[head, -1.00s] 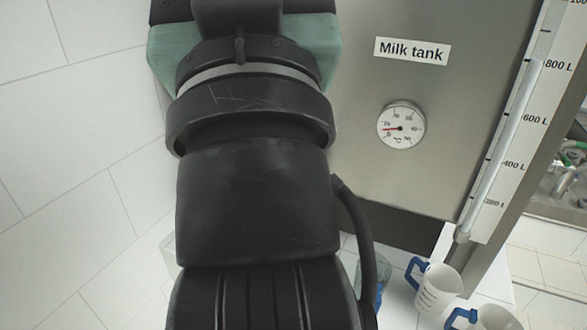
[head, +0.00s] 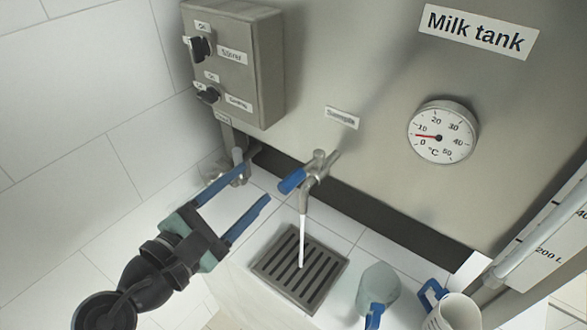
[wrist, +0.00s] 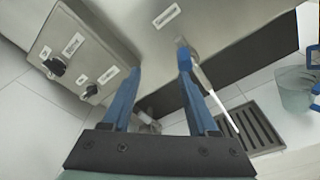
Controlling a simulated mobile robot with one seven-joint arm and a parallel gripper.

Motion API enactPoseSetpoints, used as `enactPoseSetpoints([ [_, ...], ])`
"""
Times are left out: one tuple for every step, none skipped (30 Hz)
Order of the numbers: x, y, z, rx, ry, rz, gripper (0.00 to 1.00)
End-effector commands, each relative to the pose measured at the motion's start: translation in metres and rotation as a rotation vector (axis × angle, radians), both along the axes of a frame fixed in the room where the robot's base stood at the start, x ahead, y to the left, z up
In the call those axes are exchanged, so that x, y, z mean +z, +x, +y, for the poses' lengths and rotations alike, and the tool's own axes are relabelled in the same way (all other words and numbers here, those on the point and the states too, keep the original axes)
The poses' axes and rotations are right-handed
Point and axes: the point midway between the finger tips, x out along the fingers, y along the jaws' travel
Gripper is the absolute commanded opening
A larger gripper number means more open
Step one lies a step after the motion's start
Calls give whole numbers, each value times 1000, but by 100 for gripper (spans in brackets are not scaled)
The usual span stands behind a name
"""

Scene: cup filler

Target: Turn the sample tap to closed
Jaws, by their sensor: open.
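The sample tap (head: 316,172) is a metal tap with a blue lever on the tank front, under a "Sample" label. Its blue lever (head: 291,181) points to the lower left. A white stream of milk (head: 301,240) runs from its spout onto the slotted drain (head: 282,281); the stream also shows in the wrist view (wrist: 218,100). My gripper (head: 256,176) has long blue fingers, open and empty, to the left of the tap lever and apart from it in the head view. In the wrist view the right finger (wrist: 192,90) partly hides the tap.
A control box (head: 238,62) with two black knobs is on the tank at the upper left. A metal pipe fitting (head: 238,168) is behind my fingers. A jug (head: 377,290) and a white measuring jug (head: 455,312) stand to the right of the drain.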

Motion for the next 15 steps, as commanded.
enactPoseSetpoints([
  [-13, -13, 5, -24, -138, 76, 59],
  [-18, -20, 7, -40, -212, 112, 59],
  [-23, -28, 9, -57, -298, 153, 59],
  [-26, -33, 10, -68, -351, 178, 59],
  [-28, -38, 11, -79, -398, 200, 59],
  [-30, -43, 13, -90, -445, 220, 59],
  [-31, -46, 13, -97, -473, 232, 59],
  [-31, -48, 13, -103, -492, 242, 59],
  [-32, -49, 13, -107, -511, 250, 59],
  [-32, -48, 12, -109, -519, 253, 59],
  [-32, -47, 11, -111, -522, 254, 59],
  [-31, -44, 9, -113, -523, 255, 59],
  [-30, -41, 6, -112, -522, 253, 59],
  [-30, -38, 3, -113, -521, 253, 59],
  [-29, -33, -1, -114, -520, 254, 59],
])
